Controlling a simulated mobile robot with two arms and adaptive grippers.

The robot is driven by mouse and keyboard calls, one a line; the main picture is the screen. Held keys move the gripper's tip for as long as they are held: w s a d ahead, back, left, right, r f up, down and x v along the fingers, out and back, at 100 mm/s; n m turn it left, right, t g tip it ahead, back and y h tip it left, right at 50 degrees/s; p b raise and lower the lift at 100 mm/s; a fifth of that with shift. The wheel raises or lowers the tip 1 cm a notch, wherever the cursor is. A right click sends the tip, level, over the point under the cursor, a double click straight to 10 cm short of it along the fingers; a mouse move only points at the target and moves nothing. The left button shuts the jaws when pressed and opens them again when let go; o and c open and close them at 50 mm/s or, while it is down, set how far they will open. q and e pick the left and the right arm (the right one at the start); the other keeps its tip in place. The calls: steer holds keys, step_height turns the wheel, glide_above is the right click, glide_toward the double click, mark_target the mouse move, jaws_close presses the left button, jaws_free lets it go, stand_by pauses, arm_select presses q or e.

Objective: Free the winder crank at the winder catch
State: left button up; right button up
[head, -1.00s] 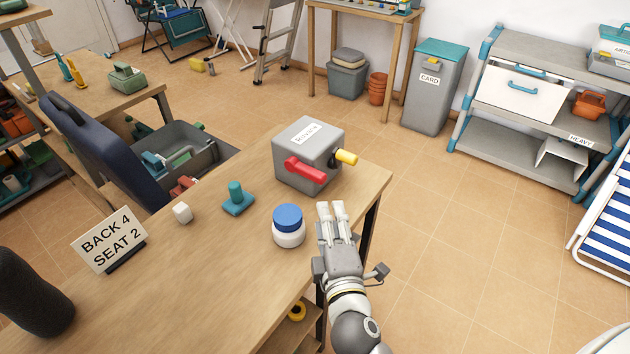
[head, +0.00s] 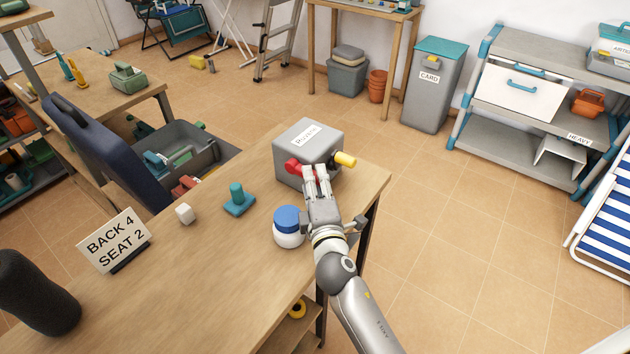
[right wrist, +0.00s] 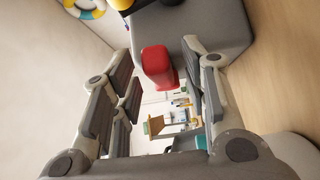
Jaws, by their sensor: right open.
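The winder is a grey box (head: 300,138) with a paper label on top, standing at the far right end of the workbench. A red lever (head: 293,166), which looks like the catch, sits on its front face, partly hidden by my right gripper. The crank's yellow handle (head: 345,159) sticks out on the right side. My right gripper (head: 316,174) is open at the lever. In the right wrist view the red lever (right wrist: 157,67) lies between the spread fingers, with no clear grip on it. The yellow handle (right wrist: 120,4) shows at the top edge. My left gripper is out of view.
A white jar with a blue lid (head: 288,219) stands close beside my right forearm. A teal knobbed piece (head: 238,200), a white cube (head: 184,214) and a sign (head: 114,240) stand further left on the bench. Open floor lies to the right.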

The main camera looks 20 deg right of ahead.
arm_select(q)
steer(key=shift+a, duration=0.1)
arm_select(e)
jaws_close()
steer(key=shift+w, duration=0.1)
stand_by(0.3)
